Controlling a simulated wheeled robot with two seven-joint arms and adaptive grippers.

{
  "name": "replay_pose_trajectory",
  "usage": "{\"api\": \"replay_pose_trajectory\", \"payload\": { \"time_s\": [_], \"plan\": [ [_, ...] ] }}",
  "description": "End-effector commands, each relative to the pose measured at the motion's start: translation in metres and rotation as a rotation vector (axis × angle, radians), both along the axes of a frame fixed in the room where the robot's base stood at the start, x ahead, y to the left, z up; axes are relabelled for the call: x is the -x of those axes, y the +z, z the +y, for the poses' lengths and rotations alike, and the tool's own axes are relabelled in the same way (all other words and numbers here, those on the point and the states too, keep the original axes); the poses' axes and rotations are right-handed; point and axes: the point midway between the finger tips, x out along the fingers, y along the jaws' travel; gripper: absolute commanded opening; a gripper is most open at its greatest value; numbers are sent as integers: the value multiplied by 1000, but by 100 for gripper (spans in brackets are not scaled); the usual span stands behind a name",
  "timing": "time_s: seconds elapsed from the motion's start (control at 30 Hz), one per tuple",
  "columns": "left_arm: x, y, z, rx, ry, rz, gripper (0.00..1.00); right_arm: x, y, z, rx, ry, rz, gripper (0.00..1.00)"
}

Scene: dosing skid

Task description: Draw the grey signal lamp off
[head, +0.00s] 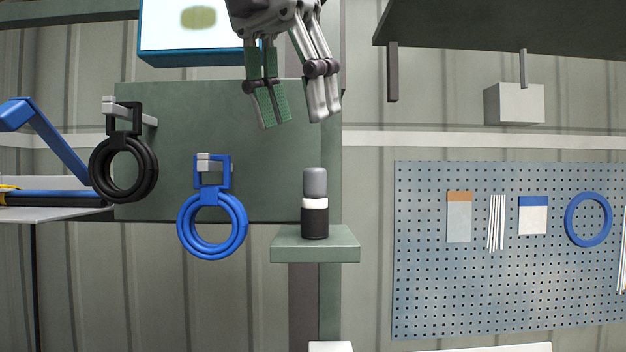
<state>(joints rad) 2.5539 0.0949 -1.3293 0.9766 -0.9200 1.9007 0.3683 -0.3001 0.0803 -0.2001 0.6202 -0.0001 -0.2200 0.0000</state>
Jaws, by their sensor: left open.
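The grey signal lamp (315,183) is a short rounded grey cylinder. It sits upright on a white ring (315,203) and a black base (314,223), which stand on a small green shelf (315,245). My left gripper (295,115) comes in from the top of the head view with its fingers pointing down. It is open and empty, above and slightly left of the lamp, with a visible gap between the fingertips and the lamp top. My right gripper is not in view.
A blue ring hanger (213,226) and a black ring hanger (123,170) hang from the green panel (240,150) left of the lamp. A blue-framed screen (165,30) is above. A pegboard (440,290) with hung items is right. The space between lamp and pegboard looks clear.

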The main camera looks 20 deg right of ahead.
Motion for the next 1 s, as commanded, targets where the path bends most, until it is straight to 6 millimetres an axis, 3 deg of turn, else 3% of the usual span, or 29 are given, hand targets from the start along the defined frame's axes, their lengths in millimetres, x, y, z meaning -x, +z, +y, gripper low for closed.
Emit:
{"api": "replay_pose_trajectory", "payload": {
  "time_s": [0.7, 1.0],
  "plan": [
    [-18, -68, -20, -1, 1, 2, 51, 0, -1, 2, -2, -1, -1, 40],
    [-24, -87, -27, 0, 1, 0, 51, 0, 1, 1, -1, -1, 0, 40]
  ]
}}
